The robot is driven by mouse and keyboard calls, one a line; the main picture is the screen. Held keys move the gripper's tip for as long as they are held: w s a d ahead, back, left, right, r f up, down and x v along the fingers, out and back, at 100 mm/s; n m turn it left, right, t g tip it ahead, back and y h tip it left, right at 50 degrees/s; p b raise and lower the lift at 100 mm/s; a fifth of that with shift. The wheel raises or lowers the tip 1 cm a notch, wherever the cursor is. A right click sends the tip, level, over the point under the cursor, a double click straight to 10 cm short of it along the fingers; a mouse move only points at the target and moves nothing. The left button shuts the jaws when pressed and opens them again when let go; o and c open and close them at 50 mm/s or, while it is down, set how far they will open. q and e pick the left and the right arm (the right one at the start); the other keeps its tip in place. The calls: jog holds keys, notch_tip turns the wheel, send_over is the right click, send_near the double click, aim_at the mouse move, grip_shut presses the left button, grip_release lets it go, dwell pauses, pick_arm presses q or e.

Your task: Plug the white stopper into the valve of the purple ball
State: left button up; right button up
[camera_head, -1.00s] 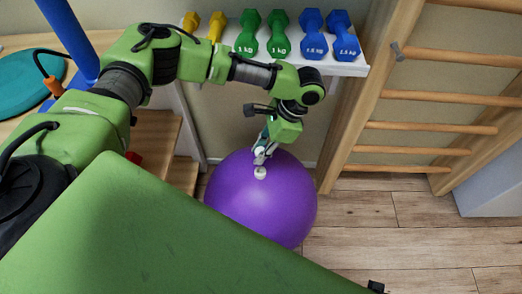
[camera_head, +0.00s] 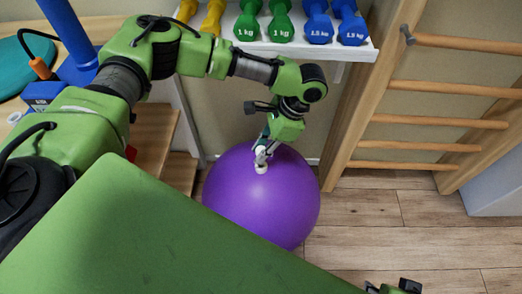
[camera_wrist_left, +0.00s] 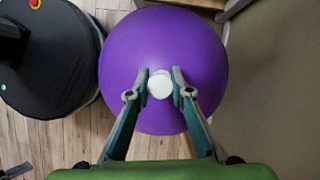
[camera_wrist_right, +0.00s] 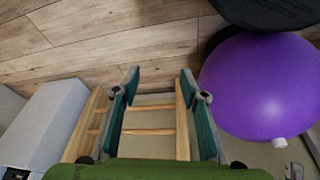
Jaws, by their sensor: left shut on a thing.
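The purple ball (camera_head: 255,208) sits on the wooden floor below the dumbbell shelf. My left gripper (camera_head: 262,158) is over its upper side and shut on the white stopper (camera_head: 261,168). In the left wrist view the stopper (camera_wrist_left: 160,86) is between the fingertips, in front of the purple ball (camera_wrist_left: 165,45). In the right wrist view the stopper (camera_wrist_right: 279,143) shows at the ball's edge, touching it or very near. The valve is hidden, so I cannot tell whether the stopper is in it. My right gripper (camera_wrist_right: 158,82) is open and empty, beside the ball.
A white shelf (camera_head: 300,46) with yellow, green and blue dumbbells stands behind the ball. Wooden wall bars (camera_head: 440,86) are at the right. A large green surface (camera_head: 150,235) fills the foreground. Floor (camera_head: 375,225) right of the ball is clear.

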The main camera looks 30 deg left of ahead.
aim_at(257, 166)
pick_arm(q)
jog(key=shift+f+b, duration=0.4)
jog(key=shift+f, duration=0.2)
jog(key=shift+f+b, duration=0.3)
jog(key=shift+b, duration=0.25)
jog(key=shift+f+b, duration=0.5)
jog(key=shift+b, duration=0.2)
pick_arm(e)
jog(key=w+a+r+t+y, duration=0.1)
jog(key=w+a+r+t, duration=0.1)
jog(key=w+r+t, duration=0.2)
jog(key=w+a+r+t+y, duration=0.1)
jog(key=w+a+r+t, duration=0.2)
jog(key=w, duration=0.7)
jog(key=shift+w+r+t, duration=0.25)
jog(key=shift+r+t, duration=0.45)
jog(key=shift+r, duration=0.55)
pick_arm(q)
jog(key=shift+f, duration=1)
pick_arm(e)
jog(key=shift+s+d+f, duration=0.15)
jog(key=shift+s+f, duration=0.1)
jog(key=shift+f, duration=0.15)
pick_arm(q)
jog(key=shift+s+f, duration=0.2)
jog(key=shift+f, duration=0.05)
pick_arm(e)
jog(key=shift+s+d, duration=0.1)
jog(key=shift+s, duration=0.05)
